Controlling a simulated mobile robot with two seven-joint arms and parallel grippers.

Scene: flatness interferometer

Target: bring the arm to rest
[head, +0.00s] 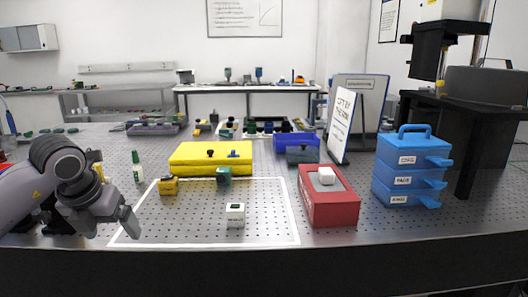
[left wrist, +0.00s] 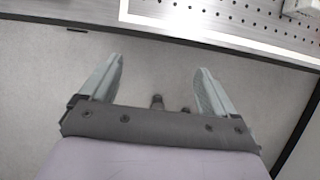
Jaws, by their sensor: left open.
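My left gripper (head: 130,222) is at the left front of the bench, by the near left corner of the white outlined area on the perforated top. It points down and to the right. In the left wrist view my left gripper (left wrist: 158,72) is open, with nothing between its fingers. Plain grey surface lies below it, and the white line (left wrist: 215,36) passes beyond the fingertips. My right gripper is in neither view.
A red box (head: 328,205) and blue drawers (head: 408,170) stand to the right. A green-white bottle (head: 137,168) stands behind my left arm.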

